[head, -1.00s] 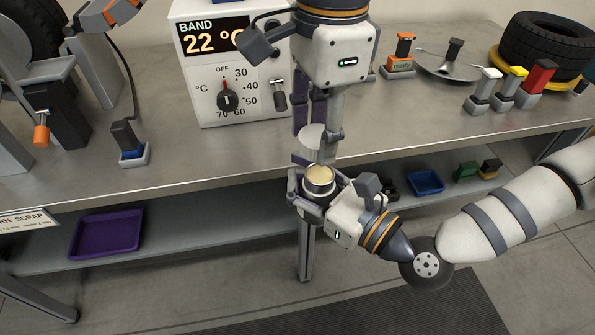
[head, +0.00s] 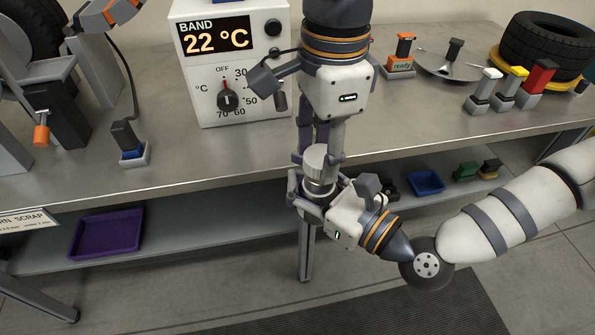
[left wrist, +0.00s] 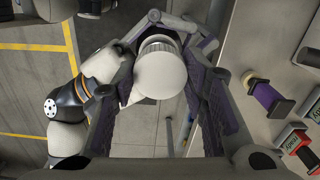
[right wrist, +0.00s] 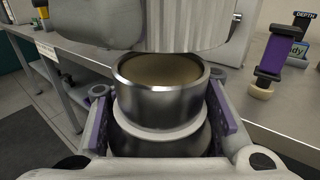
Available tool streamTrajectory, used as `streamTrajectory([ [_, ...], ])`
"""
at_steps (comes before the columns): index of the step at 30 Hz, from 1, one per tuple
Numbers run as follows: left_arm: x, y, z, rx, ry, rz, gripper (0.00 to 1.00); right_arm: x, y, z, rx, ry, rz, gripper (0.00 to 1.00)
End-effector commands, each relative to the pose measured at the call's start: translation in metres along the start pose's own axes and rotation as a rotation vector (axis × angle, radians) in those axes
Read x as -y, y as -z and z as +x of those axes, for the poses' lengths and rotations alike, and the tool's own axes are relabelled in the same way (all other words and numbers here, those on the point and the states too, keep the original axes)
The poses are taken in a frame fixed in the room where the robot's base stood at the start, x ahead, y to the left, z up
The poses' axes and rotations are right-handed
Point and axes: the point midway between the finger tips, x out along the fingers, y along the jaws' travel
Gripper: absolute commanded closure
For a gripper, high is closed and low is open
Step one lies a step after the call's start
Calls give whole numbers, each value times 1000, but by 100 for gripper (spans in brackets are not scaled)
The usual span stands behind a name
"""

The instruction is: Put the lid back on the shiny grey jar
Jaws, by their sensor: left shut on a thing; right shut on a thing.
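The shiny grey jar (head: 318,188) is upright in my right gripper (head: 319,201), which is shut around its body in front of the bench edge. In the right wrist view the jar (right wrist: 160,100) has an open mouth with a tan content showing. The pale grey ribbed lid (head: 316,160) is in my left gripper (head: 318,165), which comes down from above and is shut on it. The lid (right wrist: 188,22) hangs just above the jar mouth, with a gap between them. In the left wrist view the lid (left wrist: 160,70) covers most of the jar.
The bench (head: 240,150) stands behind, with a temperature box (head: 235,70) on it. A purple tray (head: 106,233) and a blue tray (head: 427,181) lie on the lower shelf. Small stamps and a tyre (head: 545,45) are at the back right.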

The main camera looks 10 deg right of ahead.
Motion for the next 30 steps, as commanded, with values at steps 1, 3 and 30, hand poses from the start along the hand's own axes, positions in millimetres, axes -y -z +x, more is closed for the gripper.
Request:
streamTrajectory([
  [1,0,0,0,0,1,0,75,0,-1,0,3,0,-1,100],
  [3,0,0,-1,0,2,0,75,0,-1,0,3,0,-1,100],
  [30,-1,0,17,2,1,0,75,0,-1,0,3,0,-1,100],
])
